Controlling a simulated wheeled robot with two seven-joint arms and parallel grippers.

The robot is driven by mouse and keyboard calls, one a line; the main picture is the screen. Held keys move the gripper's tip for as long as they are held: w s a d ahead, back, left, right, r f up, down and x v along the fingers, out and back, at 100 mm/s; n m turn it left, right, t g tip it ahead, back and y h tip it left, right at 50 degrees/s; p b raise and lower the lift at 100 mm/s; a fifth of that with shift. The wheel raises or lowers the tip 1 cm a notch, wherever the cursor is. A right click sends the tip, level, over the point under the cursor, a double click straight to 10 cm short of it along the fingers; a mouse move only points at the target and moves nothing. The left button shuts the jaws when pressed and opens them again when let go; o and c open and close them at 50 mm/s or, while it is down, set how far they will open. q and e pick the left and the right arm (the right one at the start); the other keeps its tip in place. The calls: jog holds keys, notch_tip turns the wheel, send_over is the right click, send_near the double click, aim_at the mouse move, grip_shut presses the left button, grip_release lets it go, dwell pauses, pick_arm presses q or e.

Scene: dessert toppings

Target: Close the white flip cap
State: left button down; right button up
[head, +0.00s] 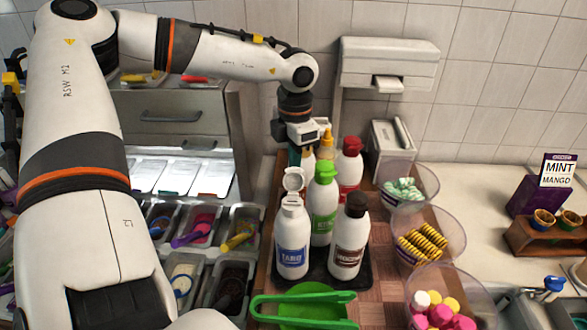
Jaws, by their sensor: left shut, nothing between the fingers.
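The white flip cap (293,179) stands open, its round lid tipped up above the nozzle of the white bottle with a blue label (292,240). This bottle is upright at the front left of a dark tray (315,275). My left gripper (296,154) points down just behind the flip cap, shut and empty. It looks apart from the lid, but its fingertips are partly hidden by the bottles, so contact is hard to tell. My right gripper is not in view.
Close by stand a green-capped bottle (323,205), a brown-capped bottle (350,237), a red-capped bottle (349,165) and a yellow-nozzled bottle (327,143). Clear tubs line the right, including one with cookies (424,243). Green tongs (303,298) lie in front; topping bins (240,232) are left.

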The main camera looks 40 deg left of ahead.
aim_at(294, 172)
pick_arm(q)
jog(key=shift+d, duration=0.1)
dwell(0.5)
jog(key=shift+s+d+r, duration=0.4)
jog(key=shift+s+d, duration=0.1)
jog(key=shift+s, duration=0.15)
jog(key=shift+s+d+r, duration=0.4)
jog(key=shift+s+d, duration=0.1)
jog(key=shift+s, duration=0.1)
notch_tip(294, 172, up, 8)
jog(key=p, duration=0.3)
jog(key=shift+p, duration=0.3)
